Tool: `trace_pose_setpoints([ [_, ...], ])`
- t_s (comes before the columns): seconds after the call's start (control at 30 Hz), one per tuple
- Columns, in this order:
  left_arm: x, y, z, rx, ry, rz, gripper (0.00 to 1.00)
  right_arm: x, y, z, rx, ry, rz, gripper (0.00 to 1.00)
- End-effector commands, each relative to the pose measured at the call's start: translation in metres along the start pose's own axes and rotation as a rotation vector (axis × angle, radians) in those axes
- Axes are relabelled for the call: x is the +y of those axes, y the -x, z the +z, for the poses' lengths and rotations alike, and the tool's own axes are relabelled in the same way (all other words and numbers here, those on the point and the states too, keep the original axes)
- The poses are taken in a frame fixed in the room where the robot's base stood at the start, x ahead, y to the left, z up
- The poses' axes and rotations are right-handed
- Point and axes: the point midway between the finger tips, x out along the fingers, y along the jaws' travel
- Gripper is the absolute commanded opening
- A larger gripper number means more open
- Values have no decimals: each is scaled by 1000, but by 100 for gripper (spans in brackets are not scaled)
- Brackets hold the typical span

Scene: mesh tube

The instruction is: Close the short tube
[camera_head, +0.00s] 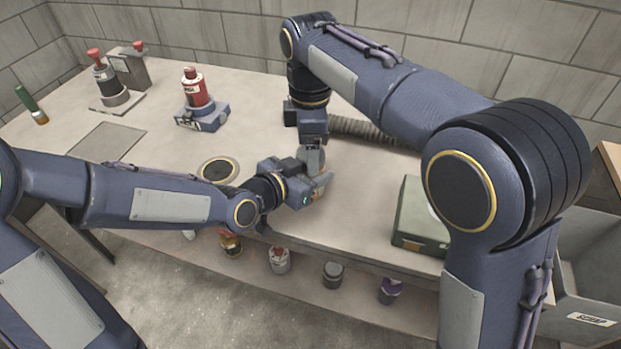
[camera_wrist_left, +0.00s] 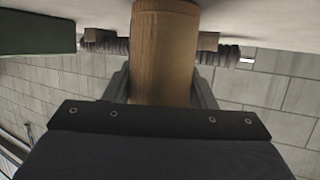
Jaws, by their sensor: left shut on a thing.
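My left gripper (camera_head: 317,180) is shut on an orange-brown cylinder, low over the middle front of the table. In the left wrist view the cylinder (camera_wrist_left: 165,50) stands between the fingers. In the head view the gripper hides most of it. My right gripper (camera_head: 312,125) points down just behind the left one; its fingers are mostly hidden, so its opening cannot be told. A grey ribbed tube (camera_head: 362,131) lies on the table behind and to the right of the grippers. In the left wrist view ribbed lengths (camera_wrist_left: 228,54) show on both sides of the cylinder.
A red-and-white bottle on a blue base (camera_head: 200,105) stands at the back left, with red-topped devices (camera_head: 108,80) beyond. A green box (camera_head: 420,225) sits right of the grippers. A round dark-centred plate (camera_head: 218,170) lies left. Several jars stand on the lower shelf (camera_head: 310,262).

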Motion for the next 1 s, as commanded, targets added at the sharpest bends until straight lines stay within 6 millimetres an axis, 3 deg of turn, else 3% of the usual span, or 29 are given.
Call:
trace_pose_setpoints([
  [0.23,0,0,0,0,0,0,0,0,32,0,3,0,2,76],
  [0.53,0,0,0,0,0,0,0,0,36,0,1,-1,0,76],
  [0.73,0,0,0,0,0,0,0,0,36,0,1,-1,0,100],
  [1.0,0,0,0,0,0,0,0,0,38,0,2,-1,1,100],
])
